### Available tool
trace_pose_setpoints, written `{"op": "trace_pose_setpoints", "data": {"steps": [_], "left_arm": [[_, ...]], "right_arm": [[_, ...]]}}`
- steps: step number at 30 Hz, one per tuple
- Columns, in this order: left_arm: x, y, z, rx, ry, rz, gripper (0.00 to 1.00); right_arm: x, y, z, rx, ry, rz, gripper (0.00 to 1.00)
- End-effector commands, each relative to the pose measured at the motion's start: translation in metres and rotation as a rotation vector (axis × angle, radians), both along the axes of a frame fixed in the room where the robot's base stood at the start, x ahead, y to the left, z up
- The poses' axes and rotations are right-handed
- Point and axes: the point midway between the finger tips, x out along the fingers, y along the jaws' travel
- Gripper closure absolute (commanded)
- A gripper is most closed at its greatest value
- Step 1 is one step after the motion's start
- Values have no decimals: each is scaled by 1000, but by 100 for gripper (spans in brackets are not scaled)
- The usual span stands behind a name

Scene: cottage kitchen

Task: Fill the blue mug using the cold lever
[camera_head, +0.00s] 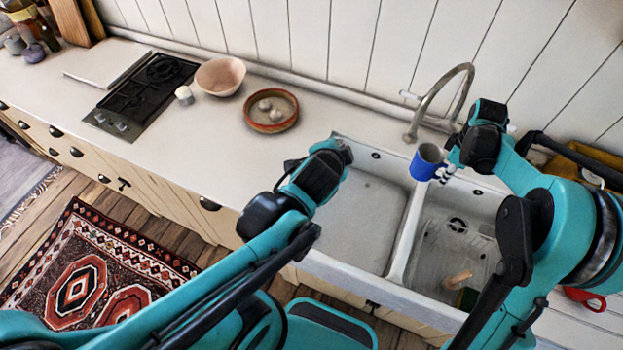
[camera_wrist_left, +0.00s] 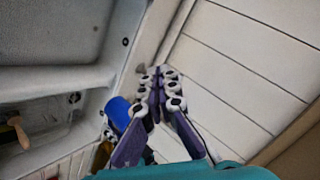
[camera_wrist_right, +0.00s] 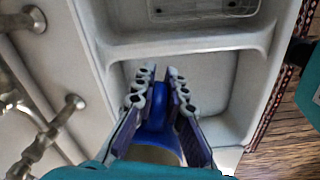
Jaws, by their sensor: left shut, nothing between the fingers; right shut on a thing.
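The blue mug (camera_head: 427,162) is held above the divider between the two sink basins. My right gripper (camera_head: 446,172) is shut on it at its right side. In the right wrist view the mug (camera_wrist_right: 155,143) shows between and below the fingers. My left gripper (camera_head: 343,152) is shut and empty over the left edge of the sink, left of the mug. The left wrist view shows its fingers (camera_wrist_left: 160,82) together, with the mug (camera_wrist_left: 118,113) beyond them. The curved metal tap (camera_head: 437,97) stands behind the sink.
The left basin (camera_head: 362,222) is empty. The right basin (camera_head: 435,262) holds a wooden-handled brush (camera_head: 457,280). A brown dish (camera_head: 271,127), a pink bowl (camera_head: 220,75) and a stove (camera_head: 140,97) are on the left counter. A red mug (camera_head: 585,298) is partly hidden at right.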

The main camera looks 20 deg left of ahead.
Motion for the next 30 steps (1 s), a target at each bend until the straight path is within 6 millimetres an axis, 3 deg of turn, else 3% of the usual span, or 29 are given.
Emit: {"op": "trace_pose_setpoints", "data": {"steps": [1,4,9,12,17,30], "left_arm": [[-17,13,-3,-106,39,95,100],[-46,26,-8,-309,110,267,100],[-86,31,-14,-561,196,486,100],[-99,31,-16,-645,225,558,100],[-106,29,-16,-697,243,603,100],[-106,29,-16,-696,242,600,100]], "right_arm": [[0,0,0,0,0,0,100],[0,0,0,0,0,0,100],[0,0,0,0,0,0,100],[0,0,0,0,0,0,100],[0,0,7,0,0,0,100],[0,0,58,0,0,0,100]]}}
